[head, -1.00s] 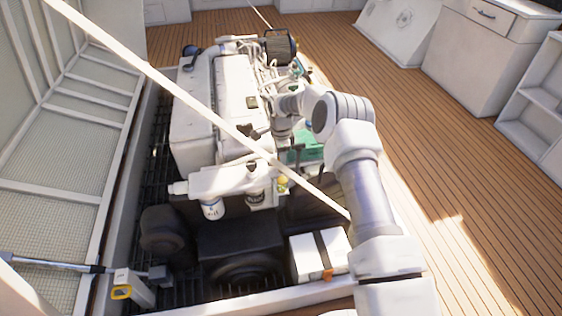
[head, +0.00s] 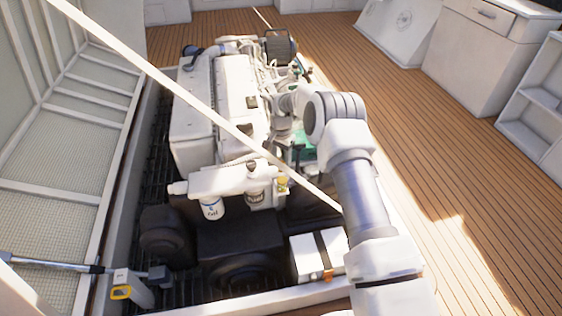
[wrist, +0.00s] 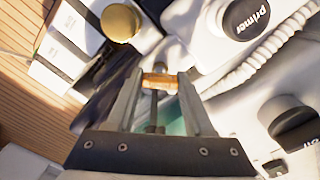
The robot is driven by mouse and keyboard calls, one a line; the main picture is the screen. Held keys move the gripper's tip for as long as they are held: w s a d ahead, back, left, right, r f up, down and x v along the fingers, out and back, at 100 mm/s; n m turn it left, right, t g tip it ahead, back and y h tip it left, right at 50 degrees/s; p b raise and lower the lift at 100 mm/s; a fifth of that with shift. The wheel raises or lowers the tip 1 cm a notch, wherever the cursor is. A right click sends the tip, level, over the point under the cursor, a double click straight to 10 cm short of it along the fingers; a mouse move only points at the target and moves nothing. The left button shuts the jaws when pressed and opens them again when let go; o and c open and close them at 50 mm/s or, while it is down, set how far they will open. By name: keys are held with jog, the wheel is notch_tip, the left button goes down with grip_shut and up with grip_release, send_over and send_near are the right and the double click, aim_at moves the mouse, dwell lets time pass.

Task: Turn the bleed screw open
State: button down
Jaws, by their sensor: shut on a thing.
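In the wrist view, a small brass-coloured piece (wrist: 159,82), which looks like the head of the bleed screw, sits between my fingertips. My gripper (wrist: 160,87) is shut on it, with a finger touching each side. A dark stem (wrist: 154,108) shows between the fingers, over a teal surface. How far the screw is turned cannot be told. In the head view my arm reaches over the right side of the white engine (head: 232,90); the fingertips and the screw are too small or hidden there.
A black primer knob (wrist: 250,17) and a round brass cap (wrist: 120,22) stand close to my fingers. A ribbed white hose (wrist: 262,58) runs to the right. A white filter (head: 212,208) and a battery (head: 318,256) are in the hatch. A pale strut (head: 165,85) crosses the view.

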aim_at(281, 161)
jog(key=n, duration=0.4)
jog(key=shift+n, duration=0.3)
jog(key=n, duration=0.4)
jog(key=shift+n, duration=0.4)
jog(key=shift+c, duration=1.4)
grip_release()
jog(key=shift+r, duration=0.1)
notch_tip(281, 161, up, 17)
jog(key=p, duration=0.5)
jog(key=shift+r, duration=0.2)
